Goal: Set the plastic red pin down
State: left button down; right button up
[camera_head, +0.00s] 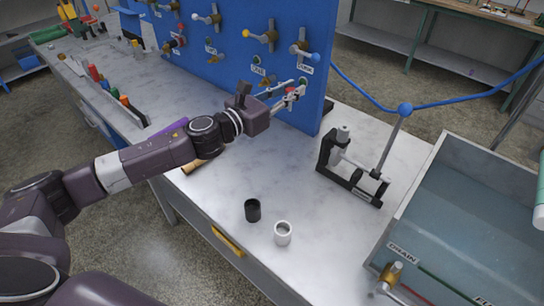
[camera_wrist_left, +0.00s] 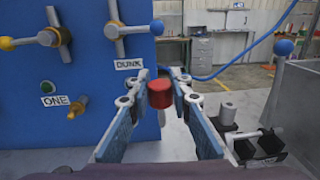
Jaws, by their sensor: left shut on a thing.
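The red pin (camera_wrist_left: 160,94) is between the fingertips of my left gripper (camera_wrist_left: 161,86) in the left wrist view, with a short grey shaft showing below its red head. In the head view my left gripper (camera_head: 291,92) is shut on it, above the marble-topped bench and close to the lower right part of the blue valve panel. The pin is small and partly covered by the fingers there. Whether it touches the panel I cannot tell. My right gripper is not in view.
The blue panel (camera_head: 228,42) carries several valves and a "DUNK" label. A black cup (camera_head: 253,210) and a white cup (camera_head: 283,233) stand near the bench's front edge. A black stand (camera_head: 326,155) and a water tank (camera_head: 464,205) are at the right. The bench (camera_head: 300,180) is clear between them.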

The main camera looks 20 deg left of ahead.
pick_arm(q)
jog(key=f+b, duration=0.4)
jog(key=f, duration=1.5)
jog(key=shift+d, duration=0.2)
jog(key=shift+f, duration=0.15)
jog(key=c, duration=1.8)
grip_release()
jog(key=shift+o, duration=0.2)
